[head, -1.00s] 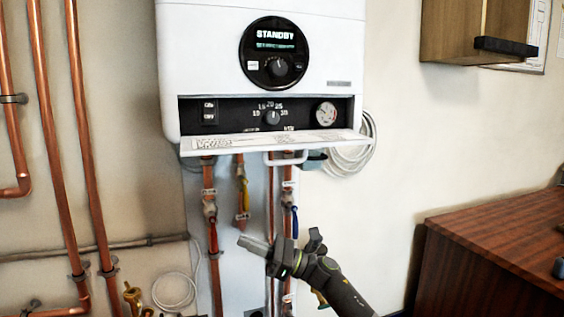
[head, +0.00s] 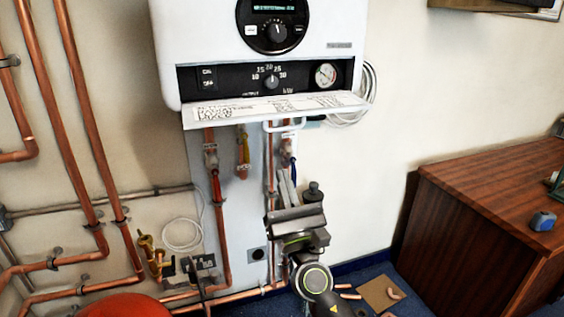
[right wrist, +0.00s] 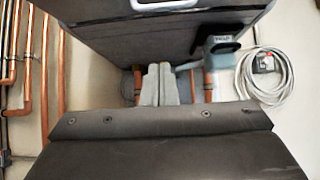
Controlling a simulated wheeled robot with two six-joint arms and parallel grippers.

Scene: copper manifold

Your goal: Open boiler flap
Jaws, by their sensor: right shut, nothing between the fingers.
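The boiler (head: 260,45) hangs on the wall in the head view. Its flap (head: 270,110) is folded down and sticks out forward, with labels showing on its upper face. The control strip (head: 225,80) behind it is exposed. A pale handle (head: 283,126) hangs at the flap's front edge. My right gripper (head: 287,188) is shut and empty below the flap, fingers pointing up and apart from the handle. In the right wrist view the shut fingers (right wrist: 158,85) overlap a dark panel above them, and a pale handle (right wrist: 165,4) shows at the top edge. My left gripper is out of view.
Copper pipes (head: 72,130) run along the wall at left, and valves with coloured levers (head: 215,185) hang under the boiler. A coiled white cable (head: 362,100) is right of the boiler. A wooden cabinet (head: 470,225) stands at right. Wall between boiler and cabinet is clear.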

